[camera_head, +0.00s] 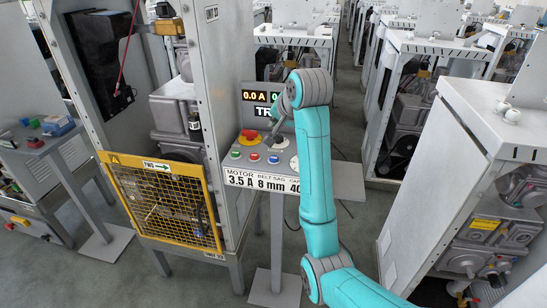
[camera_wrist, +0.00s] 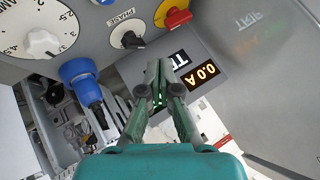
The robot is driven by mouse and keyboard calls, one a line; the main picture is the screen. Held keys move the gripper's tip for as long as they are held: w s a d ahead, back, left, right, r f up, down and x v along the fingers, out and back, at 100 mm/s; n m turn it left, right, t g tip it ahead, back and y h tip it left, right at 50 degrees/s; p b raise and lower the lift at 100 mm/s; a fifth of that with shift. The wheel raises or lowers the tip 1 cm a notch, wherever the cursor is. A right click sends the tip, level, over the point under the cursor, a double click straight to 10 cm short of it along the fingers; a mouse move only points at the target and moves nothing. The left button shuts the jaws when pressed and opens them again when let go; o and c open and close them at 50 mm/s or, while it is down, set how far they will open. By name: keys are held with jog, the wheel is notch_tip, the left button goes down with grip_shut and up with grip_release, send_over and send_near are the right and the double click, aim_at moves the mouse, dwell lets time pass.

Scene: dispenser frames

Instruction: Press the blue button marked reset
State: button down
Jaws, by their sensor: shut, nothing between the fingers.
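The blue button (camera_head: 273,160) sits in the lower row of the sloped grey control panel in the head view, between a red button and a white dial. Any reset marking is too small to read. In the wrist view only a sliver of what looks like the blue button (camera_wrist: 105,2) shows at the top edge. My gripper (camera_head: 271,138) is above the panel, on the far side of the blue button, and appears apart from it. In the wrist view my gripper (camera_wrist: 163,88) is shut and empty, its fingers pointing toward the panel.
A red knob on yellow (camera_head: 249,136), a green button (camera_head: 235,155) and a red button (camera_head: 253,157) share the panel. A black PHASE selector (camera_wrist: 128,40), white dial (camera_wrist: 42,42) and blue connector (camera_wrist: 82,75) are close by. A yellow mesh guard (camera_head: 165,200) stands left.

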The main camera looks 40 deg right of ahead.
aim_at(275, 159)
jog(key=shift+f, duration=4.35)
jog(key=shift+f, duration=0.4)
jog(key=shift+f, duration=0.45)
jog(key=shift+r, duration=0.9)
jog(key=shift+r, duration=0.1)
jog(key=shift+r, duration=2.4)
jog(key=shift+s, duration=0.1)
